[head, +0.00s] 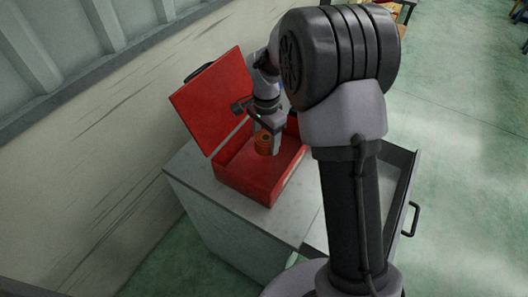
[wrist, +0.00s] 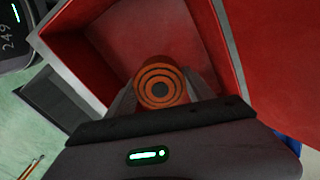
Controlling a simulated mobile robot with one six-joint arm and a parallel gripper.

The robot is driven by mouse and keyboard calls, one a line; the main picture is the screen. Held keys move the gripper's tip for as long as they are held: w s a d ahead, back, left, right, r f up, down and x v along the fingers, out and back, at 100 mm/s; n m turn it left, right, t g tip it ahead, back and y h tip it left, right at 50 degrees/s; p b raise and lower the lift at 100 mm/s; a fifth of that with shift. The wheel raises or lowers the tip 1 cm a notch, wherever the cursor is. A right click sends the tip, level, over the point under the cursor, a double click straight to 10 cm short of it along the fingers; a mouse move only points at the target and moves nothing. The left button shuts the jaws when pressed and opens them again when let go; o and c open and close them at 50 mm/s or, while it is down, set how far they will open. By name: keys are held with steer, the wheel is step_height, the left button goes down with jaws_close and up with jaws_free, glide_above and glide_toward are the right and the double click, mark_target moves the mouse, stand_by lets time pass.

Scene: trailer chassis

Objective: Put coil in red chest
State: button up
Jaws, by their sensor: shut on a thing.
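The coil (head: 264,143) is orange with dark rings on its end. My gripper (head: 266,136) is shut on it and holds it above the open red chest (head: 243,184). In the wrist view the coil (wrist: 160,84) sits between the two grey fingers of my gripper (wrist: 160,90), with the red chest's interior (wrist: 88,72) around and beyond it. The chest's lid (head: 212,102) stands open, tilted back toward the wall. My arm hides the chest's right side in the head view. How far the coil is above the chest floor is hard to tell.
The chest stands on a grey cabinet (head: 200,187) beside a pale wall (head: 100,140). An open drawer (head: 398,190) with a dark handle juts out at the right. In the wrist view, pencils (wrist: 32,166) lie at the lower left. Green floor is free at the far right.

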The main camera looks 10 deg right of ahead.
mark_target(266, 161)
step_height(266, 161, down, 7)
steer(key=shift+r+b, duration=0.1)
steer(key=shift+b, duration=0.8)
steer(key=shift+r, duration=0.15)
steer(key=o, duration=1.6)
steer(key=shift+c, duration=0.2)
